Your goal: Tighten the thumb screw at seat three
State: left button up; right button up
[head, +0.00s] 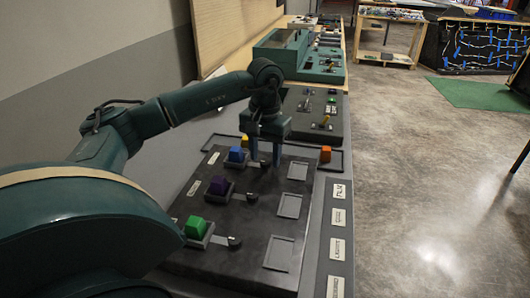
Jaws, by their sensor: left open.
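The dark console panel (255,225) carries three seats with blocks: a blue block (236,155), a purple block (218,187) and a green block (196,228). A small dark thumb screw sits to the right of each: by the purple block (252,196), by the green block (235,242), and by the blue block (264,164). I cannot read which seat is numbered three. My left gripper (265,162) points down, open, with its fingers either side of the blue block's screw. Whether they touch it, I cannot tell. My right gripper is not in view.
Three empty square recesses (289,205) line the panel's right side. An orange block (325,154) and a yellow block (245,141) are in a dark tray behind. Labels (338,216) run along the right edge. Other consoles (300,62) stand farther back; open floor (420,190) lies right.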

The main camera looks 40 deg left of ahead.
aim_at(265, 162)
pick_arm(q)
notch_tip(265, 162, up, 13)
jog(key=p, duration=0.1)
dwell(0.6)
dwell(0.4)
